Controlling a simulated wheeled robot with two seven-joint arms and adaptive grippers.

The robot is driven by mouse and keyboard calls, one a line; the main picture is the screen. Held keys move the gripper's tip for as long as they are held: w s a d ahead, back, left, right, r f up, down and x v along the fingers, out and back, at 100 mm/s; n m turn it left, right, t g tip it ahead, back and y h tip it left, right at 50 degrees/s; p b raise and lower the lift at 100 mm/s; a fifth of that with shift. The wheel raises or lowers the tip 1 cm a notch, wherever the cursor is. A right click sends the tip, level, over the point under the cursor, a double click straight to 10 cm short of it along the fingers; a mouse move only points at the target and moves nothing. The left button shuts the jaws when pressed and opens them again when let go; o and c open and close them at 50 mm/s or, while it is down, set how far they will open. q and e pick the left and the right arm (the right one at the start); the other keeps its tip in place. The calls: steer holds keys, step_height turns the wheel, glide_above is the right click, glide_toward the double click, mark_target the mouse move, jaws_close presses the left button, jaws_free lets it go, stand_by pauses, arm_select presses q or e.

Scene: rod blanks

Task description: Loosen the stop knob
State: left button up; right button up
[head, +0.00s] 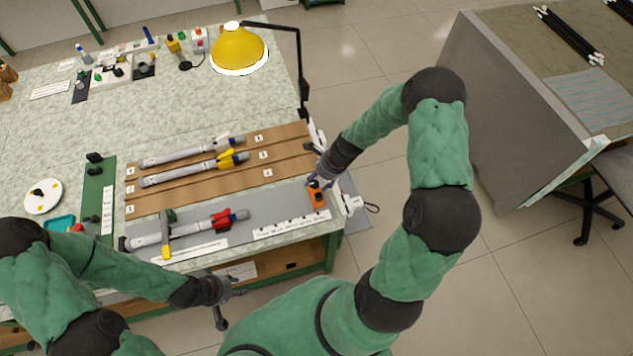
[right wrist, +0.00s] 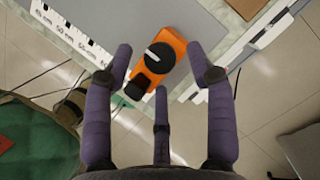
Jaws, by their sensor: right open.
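The orange stop (head: 317,198) sits at the right end of the grey measuring board. In the right wrist view the stop (right wrist: 172,44) carries a round black knob (right wrist: 158,58) with a white line across it, and a smaller black knob (right wrist: 135,90) beside one end. My right gripper (head: 316,180) is over the stop. In the right wrist view its purple fingers (right wrist: 160,66) are spread around the knob with gaps, not visibly touching it. My left gripper (head: 232,295) is empty in front of the table edge, its fingers apart.
Two more tubes (head: 185,154) lie on brown strips behind. A printed scale (head: 290,225) runs along the front. A yellow lamp (head: 238,47) stands at the back.

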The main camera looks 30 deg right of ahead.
steer(key=shift+w+a+f, duration=0.2)
steer(key=shift+f, duration=0.4)
jaws_close()
